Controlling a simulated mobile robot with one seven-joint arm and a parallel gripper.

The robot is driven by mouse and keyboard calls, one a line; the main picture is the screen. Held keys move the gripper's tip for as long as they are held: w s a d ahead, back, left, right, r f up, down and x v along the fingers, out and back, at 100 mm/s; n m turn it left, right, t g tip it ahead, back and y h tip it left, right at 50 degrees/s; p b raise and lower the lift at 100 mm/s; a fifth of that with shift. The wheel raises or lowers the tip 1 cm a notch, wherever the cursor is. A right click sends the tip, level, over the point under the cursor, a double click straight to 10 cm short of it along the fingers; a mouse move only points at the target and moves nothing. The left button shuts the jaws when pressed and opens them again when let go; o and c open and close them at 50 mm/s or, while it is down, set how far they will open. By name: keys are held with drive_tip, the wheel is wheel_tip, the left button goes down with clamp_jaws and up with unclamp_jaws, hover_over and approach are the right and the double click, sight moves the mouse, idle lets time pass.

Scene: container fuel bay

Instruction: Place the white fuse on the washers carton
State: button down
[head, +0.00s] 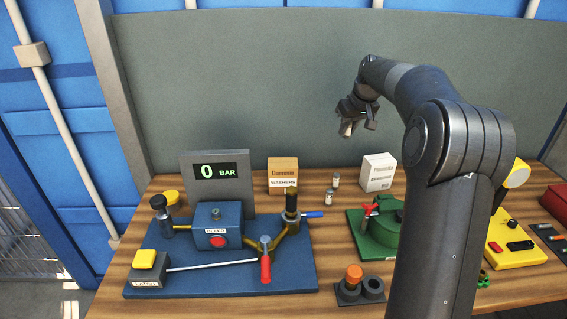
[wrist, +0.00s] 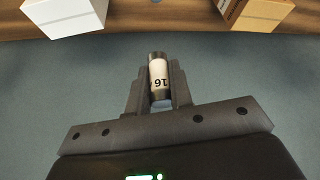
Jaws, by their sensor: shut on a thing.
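My gripper (head: 354,122) is raised in the air above the back of the bench, high over the cartons and to the right of the washers carton. In the wrist view my gripper (wrist: 159,100) is shut on the white fuse (wrist: 158,75), a small cylinder with metal ends and the mark "16". The fuse also shows as a pale bit between the fingers in the head view (head: 346,128). The washers carton (head: 283,178) is a tan box standing at the back of the bench, and it shows at the upper right of the wrist view (wrist: 262,11). Its top looks clear.
Two small pale cylinders (head: 330,197) stand right of the washers carton. A white carton (head: 378,174) stands further right. The blue pump rig (head: 220,283) fills the bench front left. A green device (head: 381,238) is right of centre. A grey panel (head: 250,80) rises behind.

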drive_tip(key=s+a+r+n, duration=0.2)
drive_tip(key=s+a+r, duration=0.15)
drive_tip(key=a, duration=0.55)
hover_over(281, 160)
drive_tip(key=s, duration=0.2)
drive_tip(key=shift+n+g+y, duration=0.3)
drive_tip(key=shift+y, duration=0.1)
drive_tip(key=f, duration=0.7)
drive_tip(key=shift+w+d+f, duration=0.25)
drive_tip(key=shift+d+f, duration=0.1)
drive_tip(key=shift+a+f, duration=0.1)
drive_tip(key=shift+f, duration=1.95)
drive_tip(key=shift+f, duration=0.15)
drive_tip(key=c, duration=1.3)
unclamp_jaws()
